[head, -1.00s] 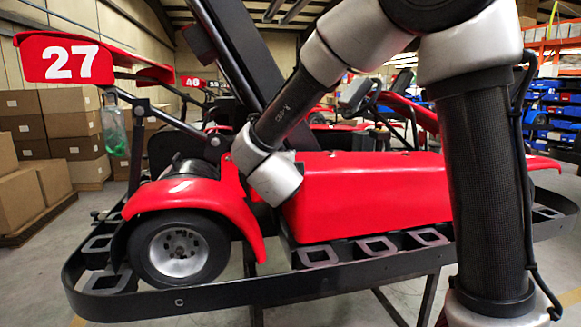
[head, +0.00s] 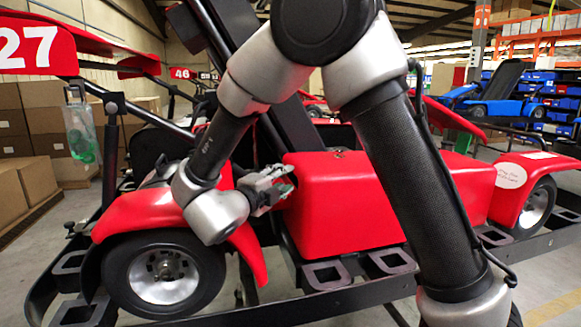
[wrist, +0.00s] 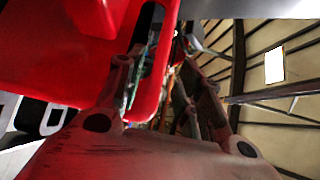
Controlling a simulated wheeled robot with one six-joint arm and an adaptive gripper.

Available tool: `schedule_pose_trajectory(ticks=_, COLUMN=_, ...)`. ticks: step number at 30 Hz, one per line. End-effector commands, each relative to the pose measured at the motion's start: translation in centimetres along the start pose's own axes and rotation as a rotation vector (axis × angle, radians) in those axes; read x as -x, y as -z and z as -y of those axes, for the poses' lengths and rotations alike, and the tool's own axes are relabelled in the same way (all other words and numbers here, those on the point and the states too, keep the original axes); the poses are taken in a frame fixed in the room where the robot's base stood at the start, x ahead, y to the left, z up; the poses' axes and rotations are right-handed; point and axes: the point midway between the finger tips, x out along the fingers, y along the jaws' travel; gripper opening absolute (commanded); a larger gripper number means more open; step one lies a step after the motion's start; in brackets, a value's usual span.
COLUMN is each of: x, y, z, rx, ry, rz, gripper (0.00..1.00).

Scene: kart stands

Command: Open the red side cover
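The red side cover (head: 345,205) is a long glossy box panel along the kart's near side, between the two wheels. It appears seated on the kart; part of it is hidden behind my arm. My gripper (head: 285,187) is beside the cover's left end, near its upper edge. In the wrist view the cover (wrist: 55,50) fills the upper left, with a rounded, slot-like red edge. The two fingers of my gripper (wrist: 165,80) are spread apart there, and part of the red edge shows between them. I cannot tell whether they touch it.
The left wheel (head: 164,276) under a red fender (head: 140,213) stands close below my arm. A black bumper rail (head: 250,308) runs along the kart's near side. Cardboard boxes (head: 40,120) stand at left, and a blue kart (head: 490,100) is behind at right.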

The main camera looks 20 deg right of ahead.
Motion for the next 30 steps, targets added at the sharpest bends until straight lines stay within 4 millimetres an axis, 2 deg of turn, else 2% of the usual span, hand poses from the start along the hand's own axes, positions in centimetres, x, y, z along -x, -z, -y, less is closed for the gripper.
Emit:
schedule_pose_trajectory(ticks=4, x=0.1, y=0.1, z=-0.1, rx=-0.001, ry=0.004, rz=-0.009, gripper=0.37)
schedule_pose_trajectory(ticks=7, x=-0.5, y=0.2, z=-0.1, rx=-0.002, ry=0.005, rz=-0.012, gripper=0.37)
schedule_pose_trajectory(ticks=15, x=-5.0, y=0.3, z=-0.1, rx=-0.001, ry=0.005, rz=-0.013, gripper=0.37)
schedule_pose_trajectory(ticks=21, x=-7.2, y=0.2, z=0.0, rx=-0.001, ry=0.005, rz=-0.011, gripper=0.37)
schedule_pose_trajectory(ticks=30, x=-7.6, y=0.2, z=0.0, rx=-0.001, ry=0.005, rz=-0.009, gripper=0.37)
